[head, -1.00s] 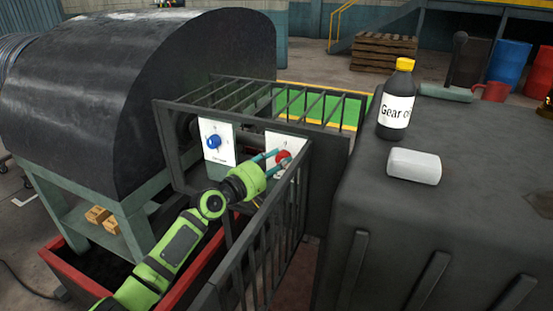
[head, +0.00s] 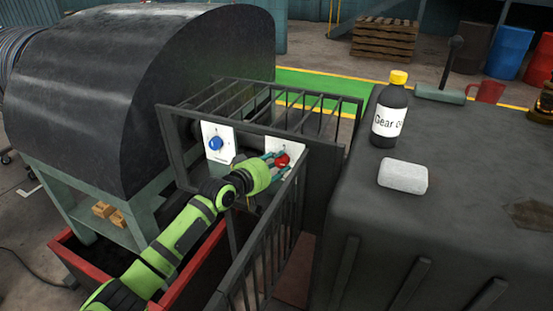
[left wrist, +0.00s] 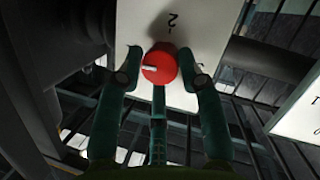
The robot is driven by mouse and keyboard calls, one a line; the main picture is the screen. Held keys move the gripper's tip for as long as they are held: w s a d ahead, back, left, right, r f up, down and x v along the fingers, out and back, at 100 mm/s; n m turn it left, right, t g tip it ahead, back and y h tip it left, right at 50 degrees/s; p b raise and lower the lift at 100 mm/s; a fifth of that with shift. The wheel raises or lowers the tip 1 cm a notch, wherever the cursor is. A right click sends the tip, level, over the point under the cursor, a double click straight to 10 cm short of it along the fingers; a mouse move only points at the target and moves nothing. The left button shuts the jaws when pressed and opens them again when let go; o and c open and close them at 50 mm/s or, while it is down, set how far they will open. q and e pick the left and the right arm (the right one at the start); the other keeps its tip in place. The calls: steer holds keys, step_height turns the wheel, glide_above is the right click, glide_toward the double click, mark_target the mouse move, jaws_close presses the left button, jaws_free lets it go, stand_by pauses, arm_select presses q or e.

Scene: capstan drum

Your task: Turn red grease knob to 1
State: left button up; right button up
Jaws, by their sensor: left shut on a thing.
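The red grease knob (head: 283,160) sits on a small white panel inside the barred cage. In the left wrist view, the red knob (left wrist: 159,67) is between the two fingertips of my left gripper (left wrist: 160,70), which is shut on it. A white mark on the knob points to the left of that view. A "2" shows on the panel (left wrist: 190,22) above the knob; its other marks are hidden or out of view. In the head view, my left gripper (head: 277,162) reaches the knob from the lower left. My right gripper is not in view.
A blue knob (head: 215,143) on another white panel is left of the red one. Cage bars (head: 262,240) stand close to my left arm's right side. A gear oil bottle (head: 390,112) and a pale block (head: 403,176) sit on the dark housing at right.

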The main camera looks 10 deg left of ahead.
arm_select(q)
steer(key=shift+f+m, duration=0.3)
steer(key=shift+f, duration=0.05)
stand_by(0.3)
steer(key=o, duration=1.1)
steer(key=shift+r, duration=0.1)
steer(key=shift+r, duration=0.1)
steer(key=v, duration=1.2)
steer(key=shift+d+r, duration=0.1)
steer(key=shift+d, duration=0.05)
